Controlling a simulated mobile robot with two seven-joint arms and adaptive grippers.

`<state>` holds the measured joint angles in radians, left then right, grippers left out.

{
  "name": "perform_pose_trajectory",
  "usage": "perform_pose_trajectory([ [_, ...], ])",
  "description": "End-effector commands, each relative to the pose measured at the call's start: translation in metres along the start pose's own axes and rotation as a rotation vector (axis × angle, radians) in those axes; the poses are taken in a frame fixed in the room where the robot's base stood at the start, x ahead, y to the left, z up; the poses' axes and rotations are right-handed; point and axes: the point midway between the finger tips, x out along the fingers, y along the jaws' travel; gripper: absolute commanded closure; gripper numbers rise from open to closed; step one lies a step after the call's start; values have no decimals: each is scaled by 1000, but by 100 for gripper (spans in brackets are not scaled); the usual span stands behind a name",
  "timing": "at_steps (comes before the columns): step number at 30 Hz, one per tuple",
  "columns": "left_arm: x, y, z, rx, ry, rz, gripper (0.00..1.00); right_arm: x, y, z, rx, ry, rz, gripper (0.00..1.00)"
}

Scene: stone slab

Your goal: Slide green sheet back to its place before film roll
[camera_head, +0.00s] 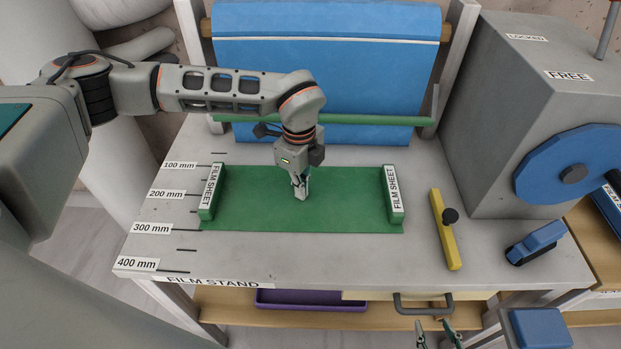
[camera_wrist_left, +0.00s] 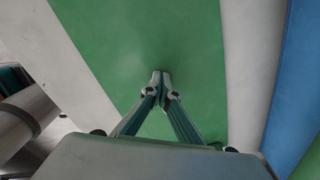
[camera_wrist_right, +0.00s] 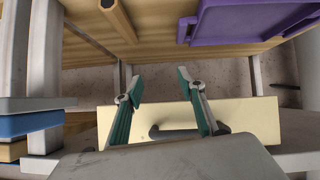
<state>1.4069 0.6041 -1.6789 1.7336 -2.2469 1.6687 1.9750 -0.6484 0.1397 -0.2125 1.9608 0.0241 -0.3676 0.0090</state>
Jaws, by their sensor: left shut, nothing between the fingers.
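The green film sheet (camera_head: 270,214) lies flat on the grey film stand (camera_head: 290,258), between two upright green end blocks labelled FILM SHEET, the left one (camera_head: 211,192) and the right one (camera_head: 393,194). Its near edge lies near the 300 mm mark. The blue film roll (camera_head: 330,80) hangs behind it, with a green bar (camera_head: 345,119) across its lower part. My left gripper (camera_head: 300,196) is shut and empty, pointing down over the middle of the sheet; its closed tips (camera_wrist_left: 160,75) show against green in the left wrist view. I cannot tell whether they touch. My right gripper (camera_wrist_right: 160,85) is open below the stand's front edge.
A yellow bar with a black knob (camera_head: 443,230) and a blue block-like tool (camera_head: 536,243) lie right of the sheet. A grey machine with a blue wheel (camera_head: 570,170) stands at the right. A drawer handle (camera_head: 423,305) and purple tray (camera_head: 310,299) are below.

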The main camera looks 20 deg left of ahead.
Motion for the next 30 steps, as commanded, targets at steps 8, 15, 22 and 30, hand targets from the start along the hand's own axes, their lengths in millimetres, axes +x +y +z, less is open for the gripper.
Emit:
perform_pose_trajectory([
  [8, 5, 10, 0, -1, -2, 13, 100, -1, 0, -1, 0, 1, 0, 60],
  [15, 5, 10, 0, -1, -2, 14, 100, -1, 0, -2, 0, 1, 0, 60],
  [22, -7, 9, 0, -1, -2, 11, 100, -4, 1, -8, 0, 3, 1, 60],
  [30, -29, 6, 0, 0, 0, 4, 100, -10, 3, -18, 0, 5, 1, 60],
])
